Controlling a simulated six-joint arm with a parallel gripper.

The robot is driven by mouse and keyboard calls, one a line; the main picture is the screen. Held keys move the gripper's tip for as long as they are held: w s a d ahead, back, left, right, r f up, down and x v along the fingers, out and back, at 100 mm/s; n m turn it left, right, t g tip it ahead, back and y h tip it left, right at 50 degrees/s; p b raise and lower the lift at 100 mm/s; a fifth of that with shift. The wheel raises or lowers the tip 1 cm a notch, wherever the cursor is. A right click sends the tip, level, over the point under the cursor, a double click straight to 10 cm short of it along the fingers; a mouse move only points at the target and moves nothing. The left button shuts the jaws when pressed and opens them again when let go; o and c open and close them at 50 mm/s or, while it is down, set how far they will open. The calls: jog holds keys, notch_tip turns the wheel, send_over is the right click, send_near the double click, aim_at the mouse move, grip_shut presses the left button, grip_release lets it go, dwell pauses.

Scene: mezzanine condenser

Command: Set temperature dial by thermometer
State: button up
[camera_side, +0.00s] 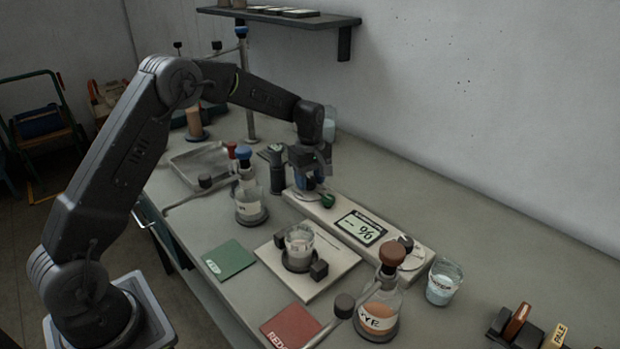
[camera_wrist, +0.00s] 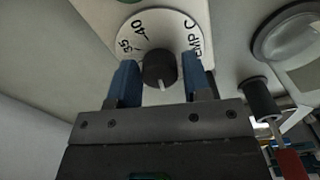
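In the wrist view the temperature dial (camera_wrist: 128,57) is a white disc marked 35, 40 and TEMP C. Its black knob (camera_wrist: 159,68) has a pale pointer line facing the bottom of the picture. My gripper (camera_wrist: 164,82) is open, its blue fingers on either side of the knob with gaps showing. In the side view my gripper (camera_side: 312,186) points down over the far left end of a long pale panel (camera_side: 325,215) and hides most of the dial there. A display (camera_side: 360,228) on the panel shows large dark characters that I cannot read surely. I cannot make out a separate thermometer.
A second dark knob (camera_side: 405,243) sits at the panel's right end. A stoppered flask (camera_side: 250,190), a beaker (camera_side: 299,243) on a pale plate, an orange-filled flask (camera_side: 379,308) and a glass (camera_side: 443,282) stand nearby.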

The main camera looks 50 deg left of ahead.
jog(key=c, duration=0.6)
jog(key=shift+m, duration=0.3)
jog(key=m, duration=2.1)
jog(key=shift+m, duration=0.4)
